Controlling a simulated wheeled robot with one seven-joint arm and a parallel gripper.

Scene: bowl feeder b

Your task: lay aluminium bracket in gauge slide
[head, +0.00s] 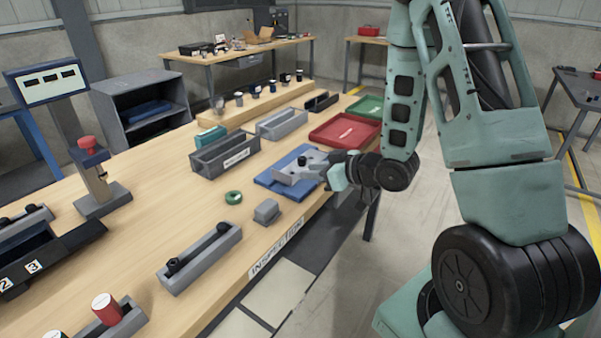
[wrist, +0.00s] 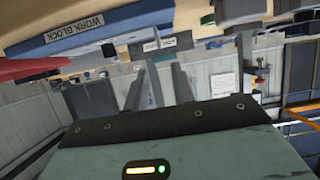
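My gripper (head: 322,168) is low over the right edge of the bench, beside the blue work block pad (head: 272,183). In the wrist view its two grey fingers (wrist: 158,88) stand apart with nothing visible between them. A light grey metal shape with a dark knob shows over the pad; I cannot tell how much of it is bracket and how much is fingers. The wrist view shows the pad's blue "WORK BLOCK" edge (wrist: 90,30) upside down. I cannot single out the gauge slide; a gauge stand with a red top (head: 95,172) is at the left.
A small grey block (head: 267,211), a green ring (head: 233,197) and a grey channel tray (head: 205,262) are near the front. A labelled grey bin (head: 210,164), a red tray (head: 362,132) and a green tray (head: 366,105) are farther back.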

